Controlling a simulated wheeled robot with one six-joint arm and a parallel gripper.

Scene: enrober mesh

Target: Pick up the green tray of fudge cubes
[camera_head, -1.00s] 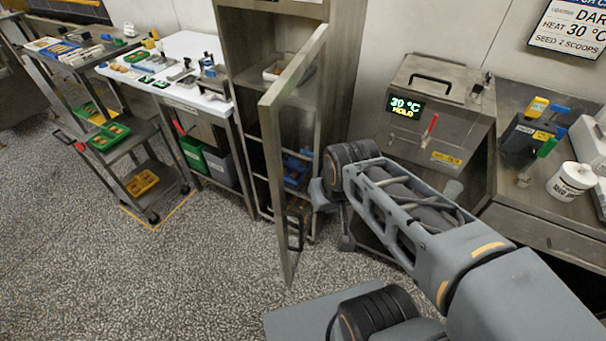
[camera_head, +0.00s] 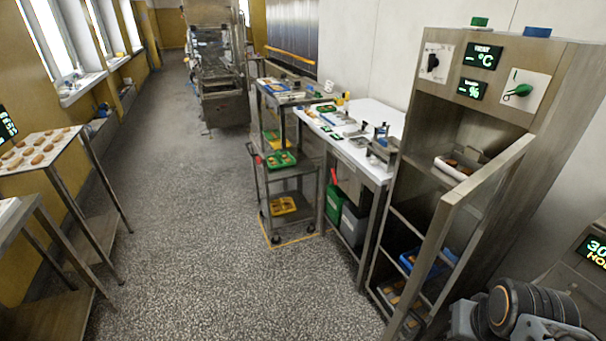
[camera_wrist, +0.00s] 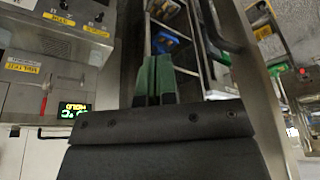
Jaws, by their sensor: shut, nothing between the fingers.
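A green tray with brown cubes (camera_head: 281,161) rests on the middle shelf of a wheeled cart, near the centre of the head view. Another tray (camera_head: 272,137), partly hidden, with green and yellow showing, lies behind it on the cart. My gripper (camera_wrist: 154,80) shows in the wrist view with its green fingers together and nothing between them. It is far from the cart, close to the open cabinet at the right. In the head view only part of my wrist shows at the bottom right corner; the fingertips cannot be made out there.
The cart (camera_head: 292,184) stands beside a white-topped bench (camera_head: 365,112). A yellow tray (camera_head: 283,206) lies on its bottom shelf. The cabinet's open door (camera_head: 460,225) juts out between my arm and the bench. Open floor (camera_head: 205,235) lies left of the cart. Tables stand at far left.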

